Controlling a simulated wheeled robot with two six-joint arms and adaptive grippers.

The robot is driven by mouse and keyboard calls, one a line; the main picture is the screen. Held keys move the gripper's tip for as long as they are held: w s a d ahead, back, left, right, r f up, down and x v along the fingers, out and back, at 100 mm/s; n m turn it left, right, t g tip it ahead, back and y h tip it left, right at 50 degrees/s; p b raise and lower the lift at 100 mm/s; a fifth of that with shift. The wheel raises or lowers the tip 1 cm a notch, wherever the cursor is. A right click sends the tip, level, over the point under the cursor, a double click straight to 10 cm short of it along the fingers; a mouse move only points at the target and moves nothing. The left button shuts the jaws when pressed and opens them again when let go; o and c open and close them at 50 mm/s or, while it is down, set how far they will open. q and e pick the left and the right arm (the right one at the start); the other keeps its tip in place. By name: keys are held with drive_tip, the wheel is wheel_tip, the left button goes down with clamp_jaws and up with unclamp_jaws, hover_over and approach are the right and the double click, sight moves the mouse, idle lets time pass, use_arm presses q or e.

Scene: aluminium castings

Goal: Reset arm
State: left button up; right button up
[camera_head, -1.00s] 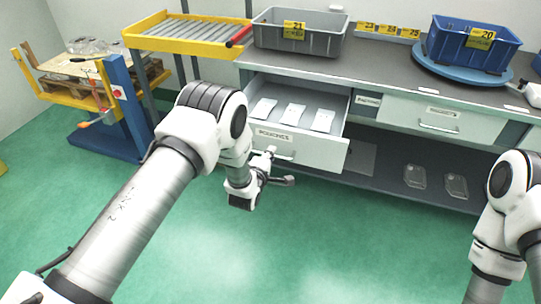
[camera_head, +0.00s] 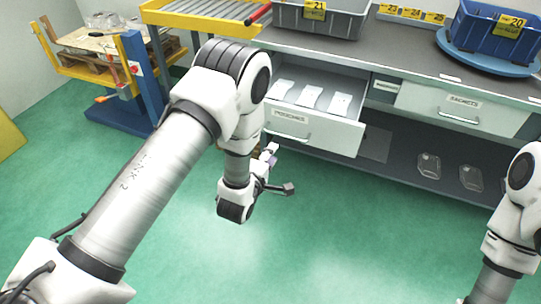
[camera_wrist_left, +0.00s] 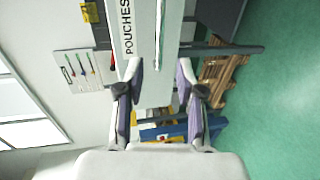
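My left gripper (camera_head: 278,170) is in front of the cabinet, just below and left of the open drawer (camera_head: 330,136) in the head view. Its two fingers are spread with nothing between them; the left wrist view shows the same gap (camera_wrist_left: 158,92). The drawer, labelled POUCHES, is pulled out and holds several white pouches (camera_head: 311,97). Its front also shows at the top of the left wrist view (camera_wrist_left: 175,30), beyond the fingertips. My right arm shows at the right edge of the head view, but its gripper is outside the picture.
A grey bin (camera_head: 350,22) and a blue bin (camera_head: 480,32) on a turntable (camera_head: 455,56) stand on the counter (camera_head: 385,58). Clear parts (camera_head: 429,166) lie on the lower shelf. A yellow-and-blue stand (camera_head: 140,75) is at the left. The green floor (camera_head: 330,240) in front is clear.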

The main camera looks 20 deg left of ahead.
idle(0.4)
use_arm(q)
drive_tip(key=s+a+f+m+g+p, duration=0.1)
drive_tip(key=s+f+m+g, duration=0.3)
drive_tip(key=s, duration=0.7)
drive_tip(key=s+a+f+m+g+p, duration=0.1)
drive_tip(key=s+f+m+g+p, duration=0.1)
drive_tip(key=s+m+g, duration=0.4)
drive_tip(key=s+a+f+m+g+p, duration=0.1)
drive_tip(key=s+f+m+g, duration=0.4)
drive_tip(key=s, duration=1.2)
drive_tip(key=shift+a+f+m+g+y+p, duration=0.35)
drive_tip(key=shift+a+m, duration=0.2)
drive_tip(key=shift+m, duration=0.55)
